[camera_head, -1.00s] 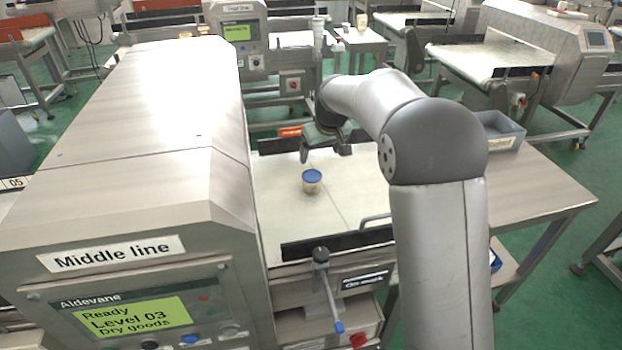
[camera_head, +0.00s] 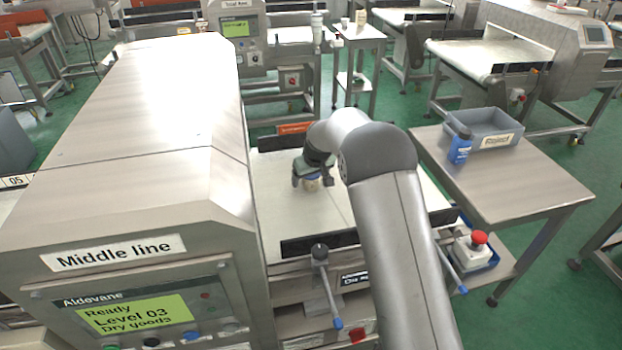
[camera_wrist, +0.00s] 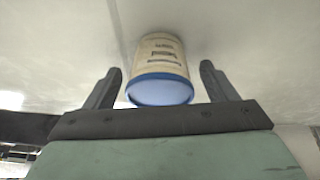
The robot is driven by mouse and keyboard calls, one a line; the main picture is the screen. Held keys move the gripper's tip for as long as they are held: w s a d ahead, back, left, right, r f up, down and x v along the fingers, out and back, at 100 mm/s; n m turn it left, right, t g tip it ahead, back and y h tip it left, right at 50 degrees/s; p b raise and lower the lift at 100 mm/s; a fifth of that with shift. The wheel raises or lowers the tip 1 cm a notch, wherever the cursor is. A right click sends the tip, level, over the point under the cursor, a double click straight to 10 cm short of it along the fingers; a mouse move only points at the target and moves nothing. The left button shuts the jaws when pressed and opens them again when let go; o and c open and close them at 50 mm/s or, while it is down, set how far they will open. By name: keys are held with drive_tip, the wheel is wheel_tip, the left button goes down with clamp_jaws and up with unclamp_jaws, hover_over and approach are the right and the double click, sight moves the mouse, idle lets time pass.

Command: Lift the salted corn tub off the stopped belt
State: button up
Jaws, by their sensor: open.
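The salted corn tub (camera_head: 312,184) stands on the pale belt (camera_head: 285,218) of the middle line, partly hidden by my gripper in the head view. In the wrist view the tub (camera_wrist: 161,62) shows a cream body with small dark print, too small to read, and a blue lid. My gripper (camera_head: 311,182) is above and at the tub. In the wrist view its two dark fingers (camera_wrist: 159,88) are apart, one on each side of the lid, with a gap on both sides. Neither finger visibly touches the tub.
The metal detector housing (camera_head: 130,130) stands left of the belt. Its screen (camera_head: 130,318) reads Ready. A black guard (camera_head: 318,243) edges the belt's front. At right, a steel table (camera_head: 510,180) holds a grey Reject tray (camera_head: 492,128) and a blue bottle (camera_head: 460,146).

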drive_tip(key=shift+f, duration=0.1)
drive_tip(key=c, duration=1.1)
